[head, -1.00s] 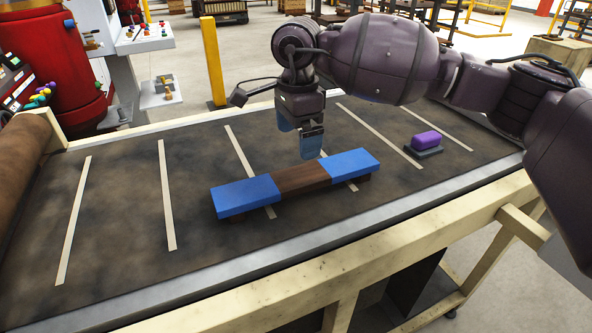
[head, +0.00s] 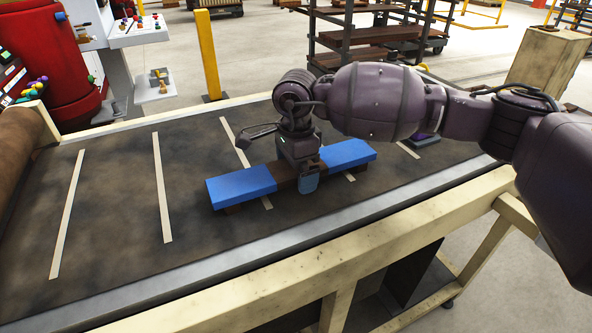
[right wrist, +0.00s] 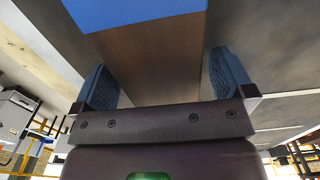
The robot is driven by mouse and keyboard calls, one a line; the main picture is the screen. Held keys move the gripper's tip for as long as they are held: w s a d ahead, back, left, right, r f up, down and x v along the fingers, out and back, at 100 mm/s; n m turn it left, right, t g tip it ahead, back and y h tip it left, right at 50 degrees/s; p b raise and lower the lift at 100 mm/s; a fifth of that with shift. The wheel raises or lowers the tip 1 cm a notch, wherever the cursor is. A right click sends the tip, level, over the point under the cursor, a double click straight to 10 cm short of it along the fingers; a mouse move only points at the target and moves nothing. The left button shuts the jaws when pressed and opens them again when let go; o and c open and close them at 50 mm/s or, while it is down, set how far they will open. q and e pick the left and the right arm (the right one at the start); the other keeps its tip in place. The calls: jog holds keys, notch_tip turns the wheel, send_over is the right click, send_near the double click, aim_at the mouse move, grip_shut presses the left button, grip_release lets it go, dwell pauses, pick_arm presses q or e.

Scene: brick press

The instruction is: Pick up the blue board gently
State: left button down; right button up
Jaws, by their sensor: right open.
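The board (head: 241,186) lies on the dark belt, raised slightly on supports. It has blue ends and a brown wooden middle. My right gripper (head: 303,179) is down at the brown middle of the board, pointing downward. In the right wrist view, its two blue textured fingers (right wrist: 163,80) stand apart, one on each side of the board's brown middle (right wrist: 150,55). A gap shows beside the right finger; whether the left finger touches the board I cannot tell. My left gripper is not in view.
The belt table (head: 110,235) has pale stripes and a light wooden frame along its front. The belt's left part is clear. A yellow post (head: 207,55) stands behind.

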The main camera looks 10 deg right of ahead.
jog(key=shift+r, duration=0.1)
jog(key=c, duration=0.9)
jog(key=shift+o, duration=0.2)
